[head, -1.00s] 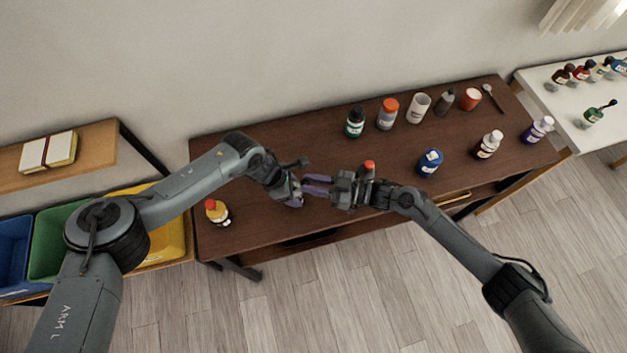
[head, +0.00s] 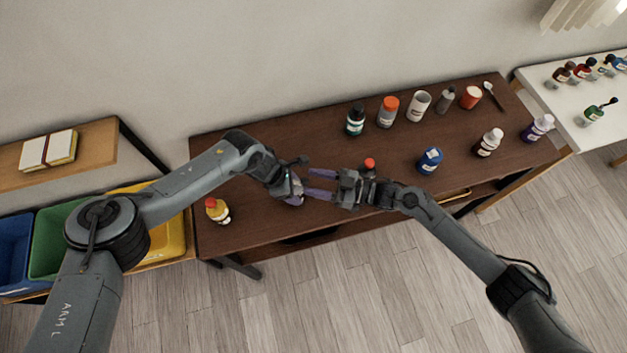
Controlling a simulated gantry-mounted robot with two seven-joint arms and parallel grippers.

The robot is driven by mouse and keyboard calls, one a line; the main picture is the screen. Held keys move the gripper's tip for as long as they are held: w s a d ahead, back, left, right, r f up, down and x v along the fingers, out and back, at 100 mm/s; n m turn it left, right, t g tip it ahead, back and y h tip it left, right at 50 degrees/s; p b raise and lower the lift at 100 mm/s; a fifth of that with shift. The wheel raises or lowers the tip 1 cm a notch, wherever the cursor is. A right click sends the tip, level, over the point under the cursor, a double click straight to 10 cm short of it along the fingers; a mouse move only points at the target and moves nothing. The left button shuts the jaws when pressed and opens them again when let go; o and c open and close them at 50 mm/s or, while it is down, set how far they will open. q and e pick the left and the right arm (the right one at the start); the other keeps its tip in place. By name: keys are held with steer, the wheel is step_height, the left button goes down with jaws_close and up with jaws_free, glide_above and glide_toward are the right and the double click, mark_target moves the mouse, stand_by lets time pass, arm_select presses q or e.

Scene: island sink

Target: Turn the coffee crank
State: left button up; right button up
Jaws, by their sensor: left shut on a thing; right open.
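No coffee grinder or crank can be made out on the brown table (head: 270,150). My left gripper (head: 295,198) is low over the left-middle of the table. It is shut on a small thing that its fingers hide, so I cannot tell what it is. My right gripper (head: 311,183) faces it from the right, its purple fingers spread open with nothing visible between them. Its fingertips are close to the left gripper; I cannot tell whether they touch.
A red-capped bottle (head: 369,164) is partly hidden behind my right wrist. Coloured bins (head: 170,235) are at left.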

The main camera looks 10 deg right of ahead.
steer(key=v, duration=1.1)
steer(key=shift+o, duration=0.2)
stand_by(0.6)
steer(key=n+t+h, duration=0.9)
steer(key=t, duration=0.1)
glide_toward(307, 185)
steer(key=w, duration=0.1)
steer(key=x, duration=1.2)
steer(key=shift+a+f, duration=0.1)
steer(key=shift+a, duration=0.05)
steer(key=shift+s, duration=0.1)
steer(key=c, duration=0.8)
steer(key=shift+m+h, duration=0.3)
steer(key=shift+h, duration=0.1)
steer(key=shift+c, duration=0.3)
